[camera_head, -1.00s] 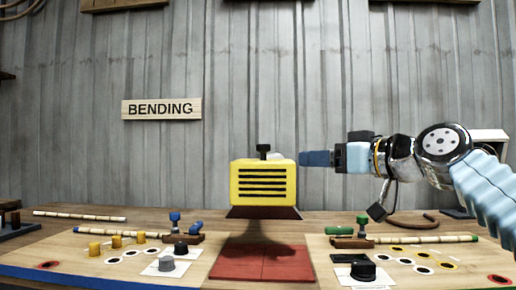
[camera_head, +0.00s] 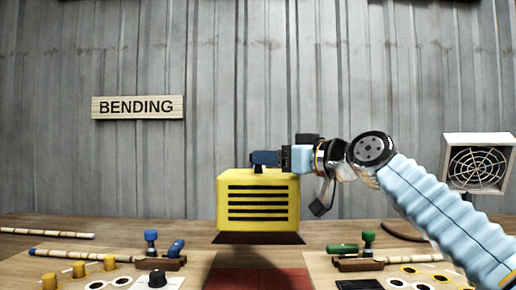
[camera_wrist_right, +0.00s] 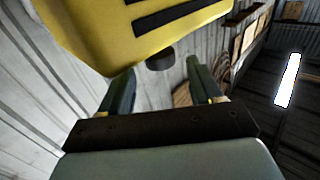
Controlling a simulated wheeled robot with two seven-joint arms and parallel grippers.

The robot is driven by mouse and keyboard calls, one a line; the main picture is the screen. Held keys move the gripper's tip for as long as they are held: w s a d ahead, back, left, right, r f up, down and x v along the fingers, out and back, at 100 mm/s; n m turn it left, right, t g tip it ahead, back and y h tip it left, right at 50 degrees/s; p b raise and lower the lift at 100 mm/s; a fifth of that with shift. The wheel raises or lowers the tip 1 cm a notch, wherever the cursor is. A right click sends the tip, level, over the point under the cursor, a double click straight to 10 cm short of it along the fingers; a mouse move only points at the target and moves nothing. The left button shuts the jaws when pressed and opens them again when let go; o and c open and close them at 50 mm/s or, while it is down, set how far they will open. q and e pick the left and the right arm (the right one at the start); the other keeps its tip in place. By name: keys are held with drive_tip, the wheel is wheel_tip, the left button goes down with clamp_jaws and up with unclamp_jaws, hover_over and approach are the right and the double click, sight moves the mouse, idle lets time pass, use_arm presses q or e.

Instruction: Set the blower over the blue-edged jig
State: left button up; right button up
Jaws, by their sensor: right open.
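My right gripper (camera_head: 262,160) is at the knob. In the right wrist view its open fingers (camera_wrist_right: 160,75) stand either side of the dark knob (camera_wrist_right: 160,60); contact cannot be told. The left jig board (camera_head: 60,262) carries yellow pegs and a blue-knobbed clamp (camera_head: 151,242); its front edge is out of view. My left gripper is not in view.
The red panel (camera_head: 258,278) lies between the two boards. The right board (camera_head: 325,272) holds a green-knobbed clamp (camera_head: 368,240) and white rings. A white fan (camera_head: 478,165) stands at right. A rattan pole (camera_head: 60,252) lies on the left board.

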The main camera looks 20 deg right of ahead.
drive_tip(key=p+x, duration=0.1)
drive_tip(key=x, duration=0.4)
drive_tip(key=shift+w, duration=0.1)
drive_tip(key=shift+c, duration=0.2)
drive_tip(key=shift+r, duration=0.1)
clamp_jaws()
